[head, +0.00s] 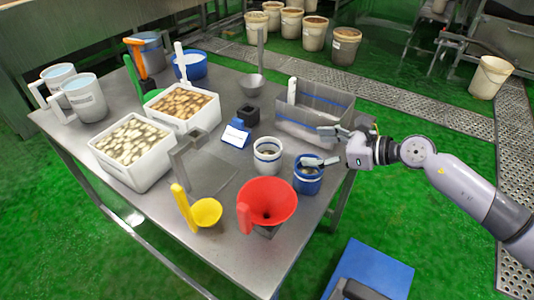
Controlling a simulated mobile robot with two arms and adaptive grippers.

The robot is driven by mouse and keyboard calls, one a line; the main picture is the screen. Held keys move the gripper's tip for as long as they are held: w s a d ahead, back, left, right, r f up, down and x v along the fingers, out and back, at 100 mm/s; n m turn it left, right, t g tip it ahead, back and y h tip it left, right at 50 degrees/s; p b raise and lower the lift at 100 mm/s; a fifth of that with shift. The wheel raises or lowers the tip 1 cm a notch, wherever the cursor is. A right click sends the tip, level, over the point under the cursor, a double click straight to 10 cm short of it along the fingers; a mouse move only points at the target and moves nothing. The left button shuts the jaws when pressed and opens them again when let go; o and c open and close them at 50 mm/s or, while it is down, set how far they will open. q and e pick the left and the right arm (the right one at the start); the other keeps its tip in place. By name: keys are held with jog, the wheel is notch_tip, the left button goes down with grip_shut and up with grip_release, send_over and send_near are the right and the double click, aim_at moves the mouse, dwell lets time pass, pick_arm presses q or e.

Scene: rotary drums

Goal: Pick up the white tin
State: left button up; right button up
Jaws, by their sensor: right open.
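The white tin (267,157) stands upright on the steel table, with blue bands around it and something dark inside. A blue tin (307,180) with a pale band stands close beside it, to the right and nearer the table's front edge. My right gripper (321,147) is open and empty, to the right of the white tin, with its fingers pointing left towards it. Its lower finger shows over the blue tin's rim; I cannot tell whether they touch. My left gripper is not in view.
A red funnel (268,203) and a yellow scoop (205,212) stand in front. A grey bin (314,107) is behind the tins. A blue card holder (237,134) is left of the white tin.

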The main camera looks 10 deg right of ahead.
send_near(257, 146)
jog(key=v, duration=0.3)
jog(key=b+x, duration=0.1)
jog(key=x, duration=0.6)
jog(key=shift+w+a+f, duration=0.15)
jog(key=shift+a+f, duration=0.05)
jog(key=shift+f, duration=0.1)
jog(key=shift+w+a, duration=0.1)
jog(key=shift+w, duration=0.05)
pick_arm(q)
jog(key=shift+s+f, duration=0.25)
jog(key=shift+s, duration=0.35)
pick_arm(e)
jog(key=shift+c, duration=0.5)
jog(key=c, duration=1.6)
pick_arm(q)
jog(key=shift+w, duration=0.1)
pick_arm(e)
jog(key=shift+c, duration=0.3)
jog(key=shift+r, duration=0.15)
